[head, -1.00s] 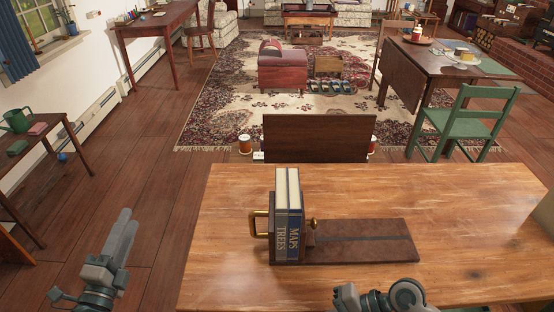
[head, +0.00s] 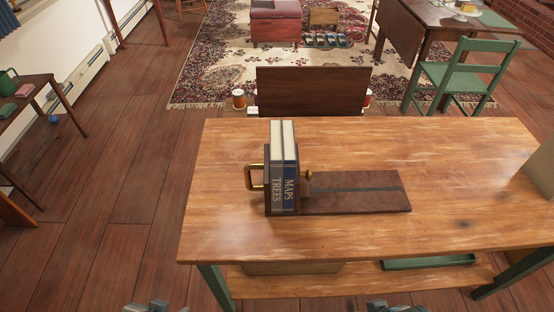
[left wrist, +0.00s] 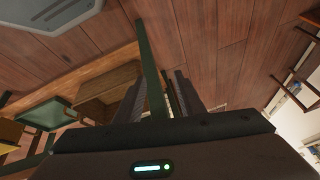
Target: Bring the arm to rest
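My left gripper (left wrist: 160,88) shows in the left wrist view, with its two dark fingers apart and nothing held between them. A green table leg passes behind the fingers there. Two books, TREES (head: 277,190) and MAPS (head: 291,188), stand upright in a dark wooden book rack (head: 360,192) on the table. Both arms are clear of the books.
The wooden table (head: 440,225) has green legs and a lower shelf (head: 400,282) with a green tray (head: 430,262). A dark wooden panel (head: 312,90) stands behind it. A green chair (head: 462,75) is at back right. Open floor (head: 110,215) lies to the left.

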